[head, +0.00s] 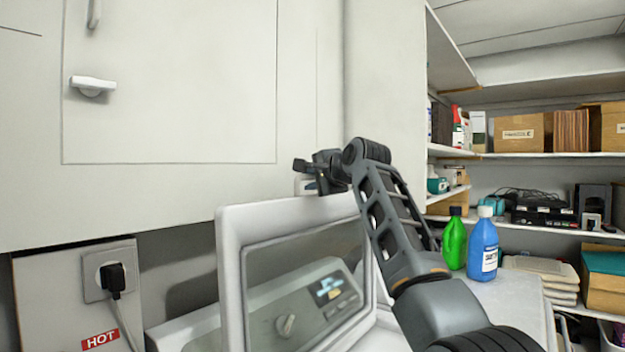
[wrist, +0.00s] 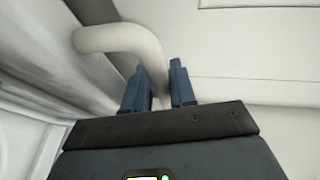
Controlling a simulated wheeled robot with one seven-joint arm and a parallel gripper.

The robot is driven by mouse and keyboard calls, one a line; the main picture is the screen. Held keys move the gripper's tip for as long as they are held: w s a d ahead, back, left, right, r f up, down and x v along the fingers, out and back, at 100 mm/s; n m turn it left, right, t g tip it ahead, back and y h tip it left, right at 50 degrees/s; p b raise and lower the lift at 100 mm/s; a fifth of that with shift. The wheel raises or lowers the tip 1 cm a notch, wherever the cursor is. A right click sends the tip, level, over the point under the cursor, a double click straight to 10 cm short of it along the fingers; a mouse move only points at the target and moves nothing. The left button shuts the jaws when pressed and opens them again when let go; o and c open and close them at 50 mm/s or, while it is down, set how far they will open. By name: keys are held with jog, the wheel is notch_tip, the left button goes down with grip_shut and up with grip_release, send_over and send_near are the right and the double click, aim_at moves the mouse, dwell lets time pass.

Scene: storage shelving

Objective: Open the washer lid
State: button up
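The washer lid (head: 233,270) is white with a dark see-through window. It stands raised, near upright, in the head view, with the control panel (head: 290,318) showing through its window. My gripper (head: 308,168) is at the lid's top edge, beside a small pale part that it partly covers. In the wrist view a curved white handle (wrist: 122,38) runs down between the two dark blue fingers of my gripper (wrist: 160,85). The fingers sit close on both sides of it, and its lower end is hidden. The washer's opening is hidden by the lid and my arm.
A white cabinet (head: 170,85) hangs above and behind the lid. A plug (head: 113,278) with a cord is in the wall outlet at left. A green bottle (head: 454,242) and a blue bottle (head: 483,248) stand right of my arm, before loaded shelves (head: 515,155).

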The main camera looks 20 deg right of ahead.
grip_shut()
jog(key=shift+f, duration=0.1)
jog(key=shift+f, duration=0.1)
jog(key=shift+s+d, duration=0.1)
jog(key=shift+s, duration=0.05)
jog(key=s+d+f+m+t+y+b, duration=0.1)
jog(key=s+d+t+b, duration=0.2)
jog(key=s+d+b, duration=0.3)
jog(key=v, duration=0.5)
jog(key=shift+s+d+f, duration=0.2)
jog(key=shift+s+d, duration=0.1)
jog(key=shift+d, duration=0.2)
